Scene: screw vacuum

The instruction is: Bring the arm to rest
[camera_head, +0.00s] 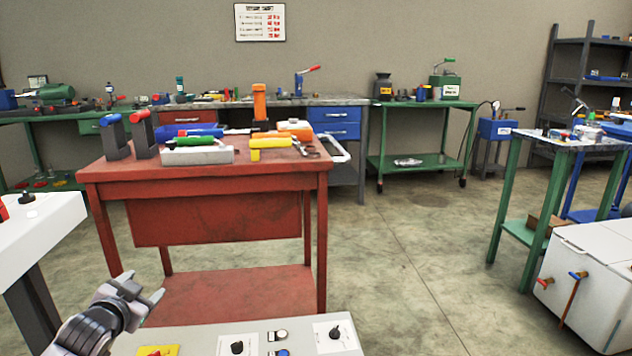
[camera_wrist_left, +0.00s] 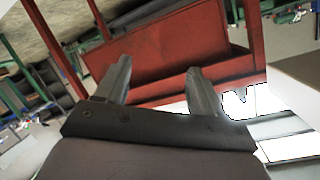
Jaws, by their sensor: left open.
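My left gripper (camera_head: 146,293) is at the lower left of the head view, in front of the red table (camera_head: 205,172) and lower than its top. Its two fingers are apart with nothing between them. In the left wrist view the open fingers (camera_wrist_left: 158,82) point toward the red table's panel (camera_wrist_left: 165,55), clear of it as far as I can see. My right gripper is not in view.
A grey control panel (camera_head: 195,340) lies close to my left gripper. A white surface (camera_head: 40,228) stands at left. Open floor (camera_head: 410,260) lies right of the table.

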